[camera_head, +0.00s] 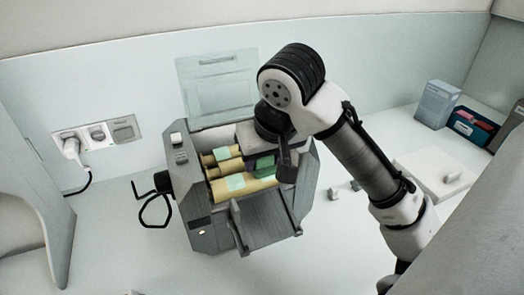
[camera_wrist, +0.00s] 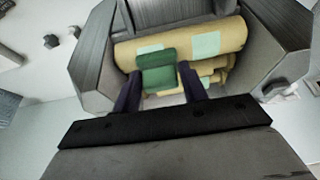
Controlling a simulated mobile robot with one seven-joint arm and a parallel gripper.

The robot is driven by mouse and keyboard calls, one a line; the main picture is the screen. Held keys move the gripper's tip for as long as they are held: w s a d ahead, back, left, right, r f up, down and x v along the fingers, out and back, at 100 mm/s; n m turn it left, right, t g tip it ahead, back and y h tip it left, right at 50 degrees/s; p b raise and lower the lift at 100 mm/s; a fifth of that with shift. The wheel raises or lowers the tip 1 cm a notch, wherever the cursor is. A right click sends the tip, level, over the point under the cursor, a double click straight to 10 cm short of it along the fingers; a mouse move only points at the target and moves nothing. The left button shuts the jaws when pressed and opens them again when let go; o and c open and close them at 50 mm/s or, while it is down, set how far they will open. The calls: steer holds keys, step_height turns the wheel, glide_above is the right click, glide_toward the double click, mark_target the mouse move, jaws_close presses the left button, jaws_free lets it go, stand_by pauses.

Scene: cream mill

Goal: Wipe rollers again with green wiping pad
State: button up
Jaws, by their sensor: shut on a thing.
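The cream mill (camera_head: 205,228) is a grey machine on the counter with its top open. Its yellowish rollers (camera_head: 238,184) lie inside, with pale green patches on them; they also show in the wrist view (camera_wrist: 222,38). My gripper (camera_head: 272,166) reaches down into the mill from the upper right. In the wrist view my gripper (camera_wrist: 160,85) is shut on the green wiping pad (camera_wrist: 157,72), which is dark green and lies over the rollers. The pad also shows in the head view (camera_head: 264,163). Whether it presses on the rollers is hard to tell.
A clear lid (camera_head: 217,85) stands up behind the mill. A socket panel (camera_head: 97,140) with a plug is on the wall at left. A white board (camera_head: 436,172), a box (camera_head: 436,104) and a blue container (camera_head: 472,126) are at right. Small grey pieces (camera_head: 334,193) lie beside the mill.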

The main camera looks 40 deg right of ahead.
steer(key=shift+f, duration=0.1)
step_height(320, 180, up, 2)
steer(key=shift+r+p, duration=0.25)
steer(key=shift+p, duration=0.4)
steer(key=shift+r, duration=2.75)
steer(key=shift+w, duration=0.1)
